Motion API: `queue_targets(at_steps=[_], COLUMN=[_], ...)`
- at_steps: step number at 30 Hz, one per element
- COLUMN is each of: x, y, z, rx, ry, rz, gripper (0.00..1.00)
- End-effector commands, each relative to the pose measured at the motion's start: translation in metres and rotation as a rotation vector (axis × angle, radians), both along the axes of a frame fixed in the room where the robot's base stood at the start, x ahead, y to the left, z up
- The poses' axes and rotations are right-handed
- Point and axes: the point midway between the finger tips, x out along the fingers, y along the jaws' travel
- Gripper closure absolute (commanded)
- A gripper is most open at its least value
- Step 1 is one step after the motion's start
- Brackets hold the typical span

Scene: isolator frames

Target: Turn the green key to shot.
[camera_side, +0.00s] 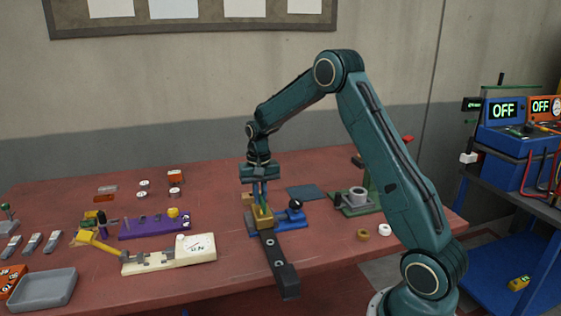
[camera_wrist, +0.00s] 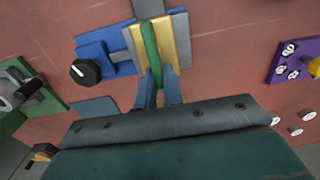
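The green key (camera_wrist: 150,42) is a long upright-looking strip across a yellow block (camera_wrist: 167,38) in the wrist view. In the side view the green key (camera_side: 262,211) shows small at the yellow block (camera_side: 265,222), below my gripper. My gripper (camera_side: 261,204) points down over the block; in the wrist view its two blue fingers (camera_wrist: 160,76) stand either side of the key's near end. Whether they press on it is unclear. A blue base with a black knob (camera_wrist: 86,72) adjoins the block. No "shot" mark is legible.
A dark bar (camera_side: 274,255) runs from the block to the table's front edge. A purple fixture (camera_side: 150,228) and a cream gauge board (camera_side: 170,256) lie left.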

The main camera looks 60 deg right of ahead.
Motion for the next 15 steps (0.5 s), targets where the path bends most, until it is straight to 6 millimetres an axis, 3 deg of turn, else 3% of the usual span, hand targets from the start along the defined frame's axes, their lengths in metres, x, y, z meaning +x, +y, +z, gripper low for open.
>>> queue_targets(at_steps=[15], x=[-0.0022], y=[-0.0028], z=[0.0009], rx=[0.005], ry=[-0.008], rz=[-0.115], gripper=[1.00])
